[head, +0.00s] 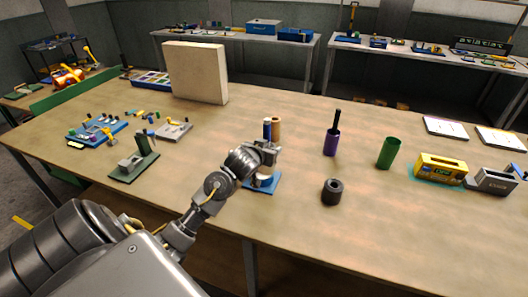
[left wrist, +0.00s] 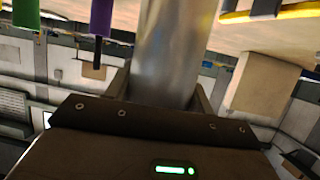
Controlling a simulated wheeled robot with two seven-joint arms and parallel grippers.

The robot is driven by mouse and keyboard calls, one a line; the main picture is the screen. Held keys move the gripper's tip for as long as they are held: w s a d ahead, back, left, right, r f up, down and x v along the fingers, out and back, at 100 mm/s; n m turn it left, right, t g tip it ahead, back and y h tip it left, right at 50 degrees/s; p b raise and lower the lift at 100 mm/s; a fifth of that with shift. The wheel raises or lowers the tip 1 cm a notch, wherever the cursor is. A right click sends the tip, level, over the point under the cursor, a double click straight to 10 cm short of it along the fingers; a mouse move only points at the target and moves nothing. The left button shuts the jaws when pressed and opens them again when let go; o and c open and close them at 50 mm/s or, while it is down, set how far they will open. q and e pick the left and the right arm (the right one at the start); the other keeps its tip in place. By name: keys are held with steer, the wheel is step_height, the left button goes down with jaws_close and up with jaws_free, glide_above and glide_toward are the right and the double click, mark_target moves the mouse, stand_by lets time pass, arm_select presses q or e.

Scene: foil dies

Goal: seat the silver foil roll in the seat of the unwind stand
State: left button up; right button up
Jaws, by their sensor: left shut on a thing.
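My left gripper (head: 266,153) is shut on the silver foil roll (left wrist: 170,50), which fills the space between its fingers in the left wrist view. In the head view the gripper and wrist hide most of the roll. A blue stand (head: 265,186), which looks like the unwind stand, is on the table just below the gripper. A pale part shows above its base, but I cannot tell whether the roll touches the seat. My right gripper is not in view.
A copper-coloured roll (head: 277,130) stands close behind the gripper. A dark roll (head: 331,192), a purple cylinder (head: 331,143) and a green cylinder (head: 388,153) stand to the right. A green stand (head: 134,166) is to the left. The front middle table is clear.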

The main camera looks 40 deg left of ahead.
mark_target(265, 170)
arm_select(q)
steer(key=shift+w+a+f, duration=0.15)
steer(key=shift+a+f, duration=0.4)
steer(key=shift+f, duration=0.05)
steer(key=shift+w+a+f, duration=0.15)
steer(key=shift+a+f, duration=0.35)
steer(key=shift+f, duration=0.1)
steer(key=f, duration=0.2)
steer(key=f+p, duration=0.1)
steer(key=shift+s, duration=0.25)
steer(key=c, duration=0.3)
steer(key=shift+s+d+f, duration=0.1)
steer(key=shift+s+f, duration=0.05)
jaws_close()
steer(key=shift+f, duration=0.2)
steer(key=o, duration=1.3)
jaws_free()
steer(key=shift+f, duration=0.15)
steer(key=shift+o, duration=0.4)
